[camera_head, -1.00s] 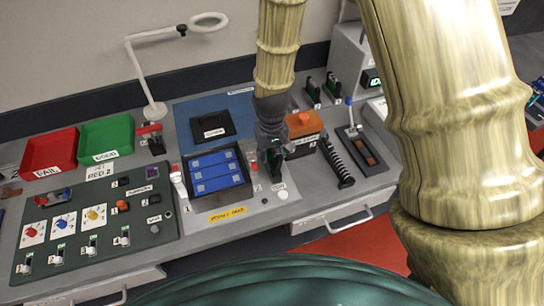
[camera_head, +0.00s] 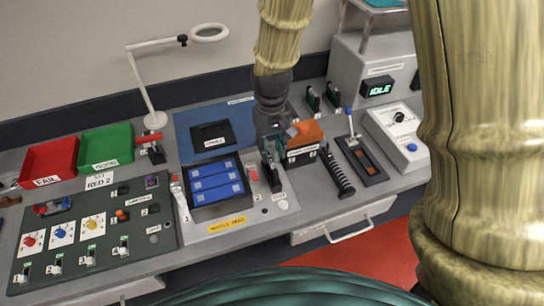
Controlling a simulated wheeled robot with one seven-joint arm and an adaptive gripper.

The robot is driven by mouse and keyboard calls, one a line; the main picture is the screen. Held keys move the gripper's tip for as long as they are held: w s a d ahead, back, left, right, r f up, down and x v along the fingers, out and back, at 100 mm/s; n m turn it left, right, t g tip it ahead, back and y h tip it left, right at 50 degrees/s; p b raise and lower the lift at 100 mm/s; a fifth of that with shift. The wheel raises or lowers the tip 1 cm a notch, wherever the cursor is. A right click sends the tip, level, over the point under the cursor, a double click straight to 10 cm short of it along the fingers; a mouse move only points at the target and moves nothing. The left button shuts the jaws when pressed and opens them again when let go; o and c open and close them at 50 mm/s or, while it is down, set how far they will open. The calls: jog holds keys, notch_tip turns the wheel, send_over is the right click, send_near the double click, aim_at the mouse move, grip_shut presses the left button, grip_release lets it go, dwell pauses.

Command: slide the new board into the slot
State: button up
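My gripper (camera_head: 270,152) points down at the right side of the black module box (camera_head: 222,207), close above the bench. Its fingers are small and dark here. I cannot tell whether a board is between them. I cannot tell which board is the new one. The box holds blue modules (camera_head: 214,182) in a stack of rows. A slot under the gripper is not clearly visible; the gripper hides that spot.
An orange-topped block (camera_head: 306,134) stands close right of the gripper, with a black ribbed handle (camera_head: 338,174) and a lever unit (camera_head: 360,158) beyond. Left are a red tray (camera_head: 48,160), a green tray (camera_head: 106,145), a switch panel (camera_head: 95,240) and a lamp (camera_head: 150,85).

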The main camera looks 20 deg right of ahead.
jog(key=shift+r, duration=1.75)
